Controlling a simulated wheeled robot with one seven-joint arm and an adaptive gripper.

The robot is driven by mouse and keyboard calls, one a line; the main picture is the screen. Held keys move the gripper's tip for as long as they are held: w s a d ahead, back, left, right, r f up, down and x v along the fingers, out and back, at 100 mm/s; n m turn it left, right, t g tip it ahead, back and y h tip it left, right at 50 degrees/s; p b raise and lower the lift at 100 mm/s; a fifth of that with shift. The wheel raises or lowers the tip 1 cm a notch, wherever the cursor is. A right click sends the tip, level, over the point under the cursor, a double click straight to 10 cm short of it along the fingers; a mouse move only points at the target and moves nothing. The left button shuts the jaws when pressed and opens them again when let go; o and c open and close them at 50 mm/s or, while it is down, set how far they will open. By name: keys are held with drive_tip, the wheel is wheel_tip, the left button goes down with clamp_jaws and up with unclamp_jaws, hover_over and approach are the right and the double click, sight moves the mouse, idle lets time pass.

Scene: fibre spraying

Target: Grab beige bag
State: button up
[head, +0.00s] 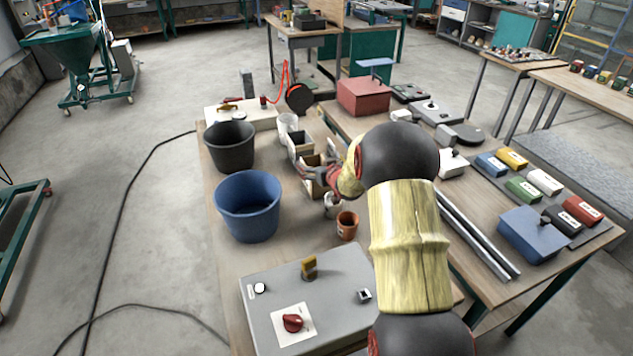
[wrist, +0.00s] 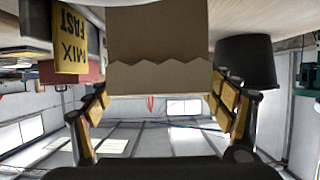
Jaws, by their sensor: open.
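The beige bag (wrist: 158,38), with a zigzag top edge, stands upside down in the wrist view at the top centre. In the head view a tan open-topped bag (head: 309,160), probably the same one, is partly hidden by my gripper (head: 324,177). In the wrist view my gripper (wrist: 162,90) is open, with one yellow-padded finger on each side of the bag's top edge. I cannot tell whether either finger touches it. The bag's lower part is cut off by the picture's edge.
A black bucket (head: 229,147) and a blue bucket (head: 248,207) stand left of the bags. An orange pot (head: 347,226) stands in front. A yellow MIX FAST bag (wrist: 72,36) is beside the beige bag. A grey control box (head: 330,285) lies nearer.

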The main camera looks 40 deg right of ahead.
drive_tip(key=shift+r, duration=0.1)
drive_tip(key=shift+c, duration=1.3)
drive_tip(key=c, duration=1.9)
drive_tip(key=shift+w+r, duration=0.1)
